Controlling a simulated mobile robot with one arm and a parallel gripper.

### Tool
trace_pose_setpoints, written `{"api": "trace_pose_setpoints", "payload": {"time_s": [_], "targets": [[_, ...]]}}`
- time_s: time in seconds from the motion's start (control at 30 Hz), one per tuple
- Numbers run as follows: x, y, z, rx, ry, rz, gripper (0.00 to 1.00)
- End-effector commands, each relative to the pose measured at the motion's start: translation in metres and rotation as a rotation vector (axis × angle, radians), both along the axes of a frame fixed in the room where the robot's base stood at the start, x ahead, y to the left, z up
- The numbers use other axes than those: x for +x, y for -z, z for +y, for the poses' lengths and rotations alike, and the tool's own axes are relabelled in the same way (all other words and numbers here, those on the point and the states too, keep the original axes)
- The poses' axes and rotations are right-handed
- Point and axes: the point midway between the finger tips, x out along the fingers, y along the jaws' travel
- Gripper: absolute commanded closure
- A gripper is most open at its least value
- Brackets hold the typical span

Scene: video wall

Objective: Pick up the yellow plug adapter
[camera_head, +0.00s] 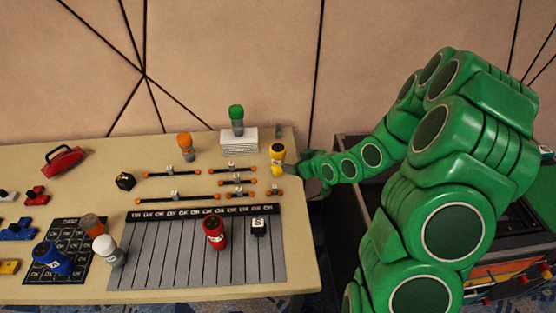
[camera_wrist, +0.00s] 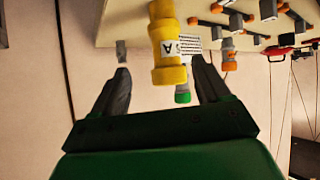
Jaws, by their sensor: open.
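The yellow plug adapter (camera_head: 277,157) stands upright near the right back edge of the table. It carries a white label with black letters. In the wrist view the yellow plug adapter (camera_wrist: 163,40) appears between my open fingers, with gaps on both sides. My gripper (camera_head: 294,168) reaches in from the right, close beside the adapter. In the wrist view my gripper (camera_wrist: 160,66) is open, one finger left and one right of the adapter. I cannot tell whether a finger touches it.
A green-topped adapter (camera_head: 236,120) stands behind a white block (camera_head: 239,140), left of the yellow one. An orange adapter (camera_head: 185,147) stands further left. Orange-ended bars (camera_head: 237,181) lie in front. A red adapter (camera_head: 214,233) stands on the grey striped mat (camera_head: 160,255).

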Motion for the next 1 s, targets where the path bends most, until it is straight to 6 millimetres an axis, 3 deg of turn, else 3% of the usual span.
{"api": "trace_pose_setpoints", "payload": {"time_s": [0.37,1.0], "targets": [[0.011,0.011,0.015,0.148,-0.014,-0.130,0.24],[0.035,0.024,0.033,0.155,-0.014,-0.139,0.24]]}}
